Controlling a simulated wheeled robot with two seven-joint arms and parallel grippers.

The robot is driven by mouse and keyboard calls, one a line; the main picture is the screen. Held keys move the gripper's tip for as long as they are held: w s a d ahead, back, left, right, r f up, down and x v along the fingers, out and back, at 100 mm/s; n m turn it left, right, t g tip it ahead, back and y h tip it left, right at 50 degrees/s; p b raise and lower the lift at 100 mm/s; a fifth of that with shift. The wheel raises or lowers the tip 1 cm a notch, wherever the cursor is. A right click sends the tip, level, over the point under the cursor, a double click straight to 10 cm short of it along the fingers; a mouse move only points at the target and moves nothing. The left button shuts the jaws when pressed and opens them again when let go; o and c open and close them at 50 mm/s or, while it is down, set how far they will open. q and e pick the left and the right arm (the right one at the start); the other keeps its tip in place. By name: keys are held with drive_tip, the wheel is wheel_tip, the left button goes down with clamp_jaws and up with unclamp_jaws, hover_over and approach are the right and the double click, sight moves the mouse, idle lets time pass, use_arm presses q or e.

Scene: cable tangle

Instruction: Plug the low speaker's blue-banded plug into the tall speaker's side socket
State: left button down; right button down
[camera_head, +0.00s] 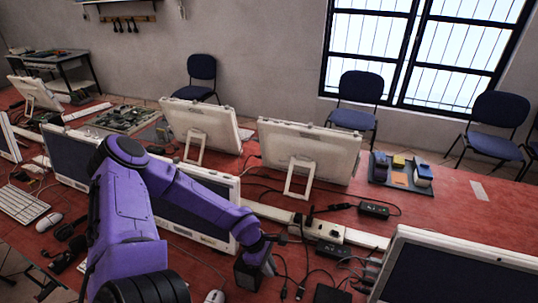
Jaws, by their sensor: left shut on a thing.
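My left arm, purple, reaches in from the lower left across the red table. Its dark left gripper (262,262) is low over the table in front of a white-framed monitor, beside a bundle of black cables (290,268). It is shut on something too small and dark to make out. I cannot pick out the blue-banded plug or the side socket. A black box (330,293) lies at the front edge of the picture. I cannot tell whether it is one of the speakers. My right gripper is not in view.
White monitors (310,152) stand in rows on the red table (460,205). A power strip (324,230) and a black adapter (373,210) lie among cables right of the gripper. A tray of small boxes (400,178) is farther back. The table's right side is mostly clear.

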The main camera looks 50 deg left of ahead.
use_arm(q)
drive_tip(key=shift+s+a+p, duration=0.3)
drive_tip(key=shift+a+p, duration=0.25)
drive_tip(key=shift+p, duration=0.05)
